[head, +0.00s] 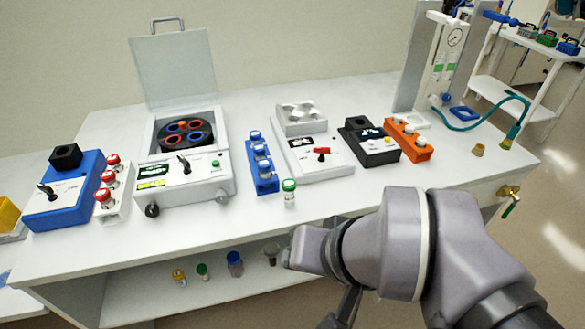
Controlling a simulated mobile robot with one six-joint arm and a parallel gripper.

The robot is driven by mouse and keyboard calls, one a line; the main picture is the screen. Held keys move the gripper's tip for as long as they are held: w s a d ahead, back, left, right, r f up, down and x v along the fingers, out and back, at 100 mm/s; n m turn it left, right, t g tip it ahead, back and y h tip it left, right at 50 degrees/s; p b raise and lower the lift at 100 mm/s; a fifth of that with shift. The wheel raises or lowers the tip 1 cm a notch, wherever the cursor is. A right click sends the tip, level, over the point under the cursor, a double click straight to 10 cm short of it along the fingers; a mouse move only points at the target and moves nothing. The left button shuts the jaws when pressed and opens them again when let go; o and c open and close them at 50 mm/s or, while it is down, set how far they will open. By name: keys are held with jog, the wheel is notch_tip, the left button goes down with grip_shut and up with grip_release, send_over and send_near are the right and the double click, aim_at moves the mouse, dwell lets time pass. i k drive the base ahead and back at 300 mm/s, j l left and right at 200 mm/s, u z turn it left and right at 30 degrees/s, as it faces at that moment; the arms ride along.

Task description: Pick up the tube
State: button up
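A small clear tube with a green cap (289,192) stands upright on the white bench, just in front of the blue rack. Other capped tubes sit in racks: red-capped ones in a white rack (122,205), white-and-blue-capped ones in a blue rack (266,184), and red-and-white-topped ones in an orange rack (409,146). My arm reaches in from the lower right. Dark parts that look like my gripper (342,308) show at the bottom edge, below and right of the green-capped tube and apart from it. My wrist hides most of it, so its fingers cannot be made out.
An open-lidded centrifuge (185,180), a blue device (66,198), a white device (318,158) and a black device (370,145) line the bench (215,235). Several small bottles stand on the lower shelf (140,305). A brass valve (508,191) sticks out at the right edge.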

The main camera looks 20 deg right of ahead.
aim_at(288, 185)
jog(key=i+j, duration=0.2)
jog(key=i, duration=0.3)
jog(key=i+z, duration=0.3)
jog(key=k+j+u, duration=0.1)
jog(key=j, duration=0.35)
jog(key=k+j, duration=0.1)
jog(key=j, duration=0.4)
jog(key=u, duration=0.05)
